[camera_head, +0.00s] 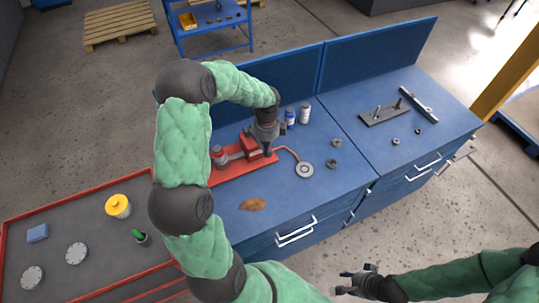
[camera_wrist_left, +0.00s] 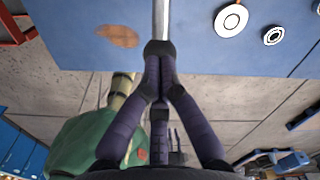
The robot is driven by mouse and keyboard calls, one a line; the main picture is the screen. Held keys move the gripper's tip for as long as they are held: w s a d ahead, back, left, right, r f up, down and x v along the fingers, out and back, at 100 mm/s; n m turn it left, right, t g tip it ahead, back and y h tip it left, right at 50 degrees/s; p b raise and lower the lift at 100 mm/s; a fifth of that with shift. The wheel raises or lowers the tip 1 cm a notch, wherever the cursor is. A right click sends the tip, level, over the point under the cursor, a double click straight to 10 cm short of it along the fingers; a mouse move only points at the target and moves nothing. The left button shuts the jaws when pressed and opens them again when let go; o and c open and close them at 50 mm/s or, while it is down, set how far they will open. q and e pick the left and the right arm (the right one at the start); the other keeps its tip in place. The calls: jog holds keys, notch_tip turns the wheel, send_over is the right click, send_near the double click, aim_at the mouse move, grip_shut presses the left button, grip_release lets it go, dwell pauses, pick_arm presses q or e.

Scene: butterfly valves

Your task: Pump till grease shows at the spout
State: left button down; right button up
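The red grease pump (camera_head: 250,147) stands on a red base plate on the blue bench, with a red-topped grey cylinder at its left end. An orange hose (camera_head: 287,150) runs from it to a round grey disc (camera_head: 304,170), which also shows in the left wrist view (camera_wrist_left: 231,20). My left gripper (camera_head: 268,150) is over the pump's right end. In the left wrist view its fingers (camera_wrist_left: 159,50) close on a pale grey rod (camera_wrist_left: 161,18), seemingly the pump lever. No grease can be made out at the disc. My right gripper (camera_head: 352,284) is empty, fingers apart, beyond the bench front.
Two small bottles (camera_head: 297,115) stand behind the pump. Loose rings (camera_head: 336,143) lie right of the disc, and a brown stain (camera_head: 253,204) is near the front edge. A red-edged cart (camera_head: 100,262) holds a yellow can (camera_head: 118,206) and discs. A grey plate with studs (camera_head: 384,113) lies at right.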

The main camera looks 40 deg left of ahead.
pick_arm(q)
jog(key=shift+f, duration=0.15)
jog(key=shift+d+f+b, duration=0.5)
jog(key=shift+f+b, duration=1.9)
jog(key=shift+f, duration=1.15)
jog(key=r+p, duration=0.4)
jog(key=r, duration=0.1)
jog(key=a+r+p, duration=0.1)
jog(key=r+p, duration=0.1)
jog(key=r, duration=0.1)
jog(key=shift+f, duration=0.2)
jog(key=shift+d+f+b, duration=0.55)
jog(key=shift+f+b, duration=2.1)
jog(key=shift+f, duration=1.1)
jog(key=r+p, duration=0.1)
jog(key=r, duration=0.1)
jog(key=r+p, duration=0.1)
jog(key=p, duration=0.1)
jog(key=a+r+p, duration=0.1)
jog(key=r, duration=0.1)
jog(key=shift+r, duration=0.35)
jog(key=shift+a+r+p, duration=0.1)
jog(key=shift+r+p, duration=0.85)
jog(key=shift+r, duration=0.1)
